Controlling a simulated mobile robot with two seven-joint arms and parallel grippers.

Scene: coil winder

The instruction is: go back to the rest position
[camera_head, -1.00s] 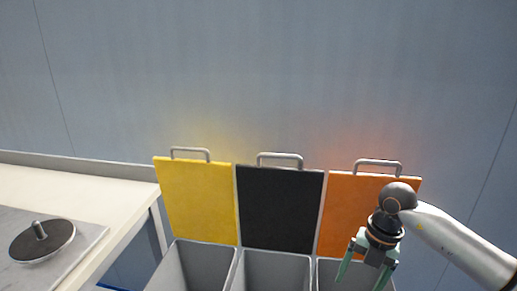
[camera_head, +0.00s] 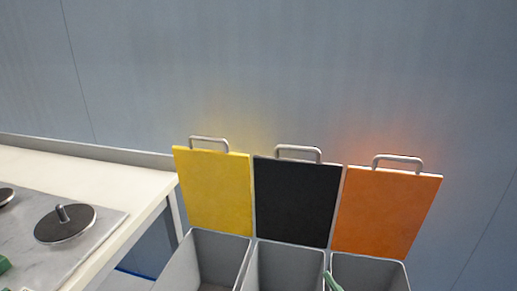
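Only a green fingertip of my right gripper (camera_head: 332,282) shows, at the bottom edge in front of the bins. The rest of that gripper and its arm are out of the picture, so its opening is hidden. A small green piece (camera_head: 4,265) shows at the lower left edge, and I cannot tell what it belongs to. My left gripper cannot be made out in the view.
Three grey bins stand with raised lids: yellow (camera_head: 213,190), black (camera_head: 296,202) and orange (camera_head: 387,212). Left of them is a pale table (camera_head: 140,188) with a grey plate and a dark disc with a peg (camera_head: 65,223). A blue-grey wall is behind.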

